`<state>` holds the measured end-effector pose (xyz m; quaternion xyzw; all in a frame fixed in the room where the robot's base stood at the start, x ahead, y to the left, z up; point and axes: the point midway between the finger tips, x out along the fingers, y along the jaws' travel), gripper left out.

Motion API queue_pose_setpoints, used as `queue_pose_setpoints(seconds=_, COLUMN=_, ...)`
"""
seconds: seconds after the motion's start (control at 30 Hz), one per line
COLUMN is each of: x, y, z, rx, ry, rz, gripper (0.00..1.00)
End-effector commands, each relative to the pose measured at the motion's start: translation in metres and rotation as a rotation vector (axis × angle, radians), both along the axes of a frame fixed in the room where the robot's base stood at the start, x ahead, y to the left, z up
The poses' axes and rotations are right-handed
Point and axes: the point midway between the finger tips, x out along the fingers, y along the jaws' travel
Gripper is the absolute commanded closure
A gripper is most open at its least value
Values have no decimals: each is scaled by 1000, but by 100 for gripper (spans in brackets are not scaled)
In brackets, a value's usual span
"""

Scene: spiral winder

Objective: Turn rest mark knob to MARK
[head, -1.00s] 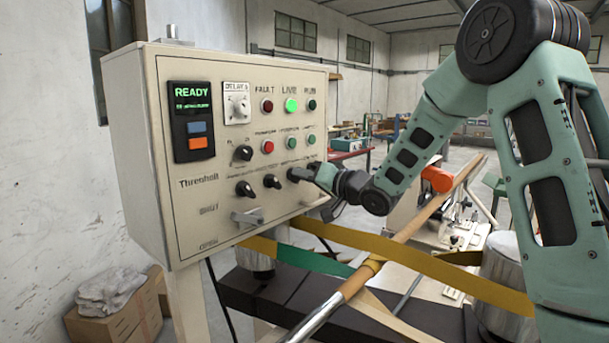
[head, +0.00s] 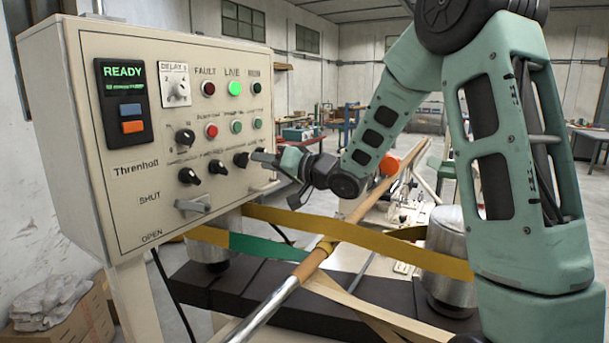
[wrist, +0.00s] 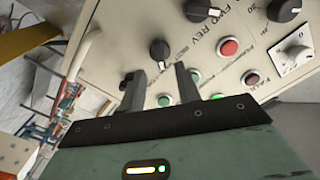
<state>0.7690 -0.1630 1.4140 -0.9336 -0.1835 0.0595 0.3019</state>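The cream control panel (head: 130,200) carries a lower row of black pointer knobs: left (head: 188,176), middle (head: 219,167) and right (head: 241,160). The right knob (wrist: 160,50) shows just beyond the fingertips, roughly in line with the gap. Whether a finger touches it is not clear.
Another black knob (head: 185,137) and lit buttons sit above the row. A grey lever (head: 193,206) juts out below, between SHUT and OPEN. Yellow belts (head: 360,235) and a wooden-looking rod (head: 313,262) cross below my arm. The READY display (head: 122,84) is lit green.

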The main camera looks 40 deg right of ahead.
Motion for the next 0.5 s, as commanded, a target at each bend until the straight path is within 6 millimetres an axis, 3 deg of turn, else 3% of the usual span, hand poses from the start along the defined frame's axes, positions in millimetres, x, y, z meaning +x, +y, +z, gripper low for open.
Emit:
queue_pose_setpoints(seconds=0.3, x=-71, y=-29, z=-3, rx=-1, ry=-3, rz=-4, gripper=67)
queue_pose_setpoints(seconds=0.5, x=-103, y=-42, z=-2, rx=0, ry=0, rz=-3, gripper=67)
